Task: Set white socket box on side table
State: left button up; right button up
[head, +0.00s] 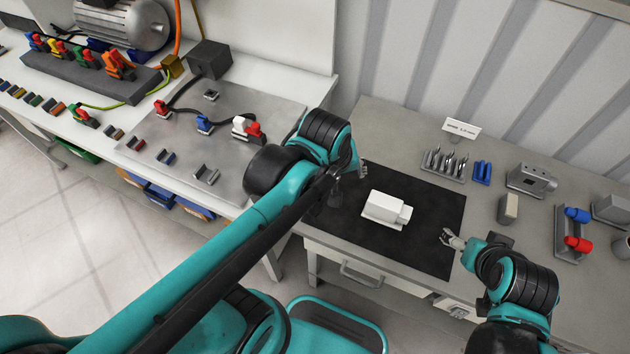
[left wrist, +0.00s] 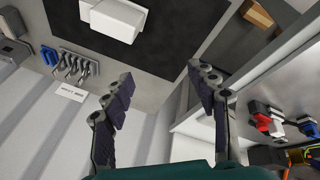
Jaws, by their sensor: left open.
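The white socket box (head: 386,209) lies on the black mat (head: 440,250) on the grey side table (head: 400,135). It also shows at the top of the left wrist view (left wrist: 112,18). My left gripper (head: 349,178) is open and empty to the left of the box, near the mat's left edge and apart from the box. Its two spread fingers frame bare table and wall in the left wrist view (left wrist: 155,88). My right gripper (head: 450,238) is at the mat's right edge, to the right of the box and apart from it; its fingers look spread with nothing between them.
A rack of small tools (head: 444,165), a blue holder (head: 482,172), a metal block (head: 531,179) and a tray with red and blue parts (head: 572,233) stand at the right and back. The workbench with a metal plate (head: 215,140) is at left. The mat around the box is clear.

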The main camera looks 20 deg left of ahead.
pick_arm(q)
jog(key=s+a+m+t, duration=0.2)
jog(key=s+a+m, duration=0.2)
jog(key=m, duration=0.3)
jog(key=shift+s+a+f+t+y, duration=0.2)
jog(key=shift+a+t+y, duration=0.15)
jog(key=shift+a, duration=0.2)
jog(key=shift+f+b, duration=0.45)
